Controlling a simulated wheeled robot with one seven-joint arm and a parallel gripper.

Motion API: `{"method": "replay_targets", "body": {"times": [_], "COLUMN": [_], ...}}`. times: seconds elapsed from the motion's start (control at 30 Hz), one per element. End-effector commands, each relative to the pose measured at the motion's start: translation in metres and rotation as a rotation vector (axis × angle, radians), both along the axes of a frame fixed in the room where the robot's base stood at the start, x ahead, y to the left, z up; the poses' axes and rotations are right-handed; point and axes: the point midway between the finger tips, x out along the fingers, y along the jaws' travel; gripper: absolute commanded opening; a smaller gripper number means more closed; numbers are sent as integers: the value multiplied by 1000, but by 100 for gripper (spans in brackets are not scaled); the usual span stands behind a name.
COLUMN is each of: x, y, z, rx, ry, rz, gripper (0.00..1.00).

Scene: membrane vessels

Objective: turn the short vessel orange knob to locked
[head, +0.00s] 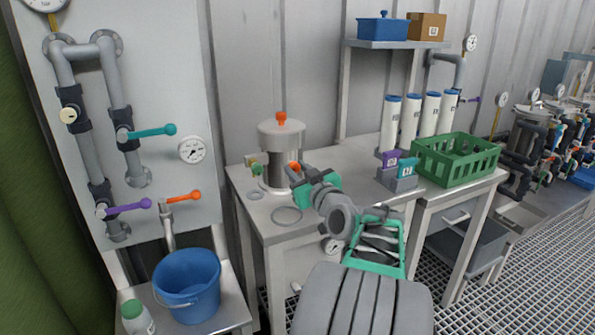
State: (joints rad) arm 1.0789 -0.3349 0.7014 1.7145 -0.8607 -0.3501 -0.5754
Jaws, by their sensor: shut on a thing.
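The short vessel (277,142) is a squat grey cylinder with a wide lid, standing upright on the left end of the grey bench. An orange knob (294,166) shows low on its right side, at the tips of my gripper (293,171). My gripper reaches in from the right and is shut on this side knob, which it partly covers. I cannot read the knob's angle or any lock mark. Another orange knob (281,118) stands on top of the lid. A green fitting (256,168) sits at the vessel's lower left.
A green crate (455,158), several white tubes with blue caps (412,118) and small boxes (397,168) stand on the bench to the right. A pipe panel (150,130) with levers and a blue bucket (187,285) are at left. Flat rings (286,215) lie before the vessel.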

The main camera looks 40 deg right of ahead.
Motion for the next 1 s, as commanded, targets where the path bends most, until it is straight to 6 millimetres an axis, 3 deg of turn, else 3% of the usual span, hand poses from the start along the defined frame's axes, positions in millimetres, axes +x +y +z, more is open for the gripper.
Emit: {"method": "replay_targets", "body": {"times": [0.47, 1.0], "x": [0, 0], "y": [0, 1], "z": [-1, 1], "rx": [122, 584], "ry": [-35, -170], "rz": [0, 0], "gripper": [0, 0]}}
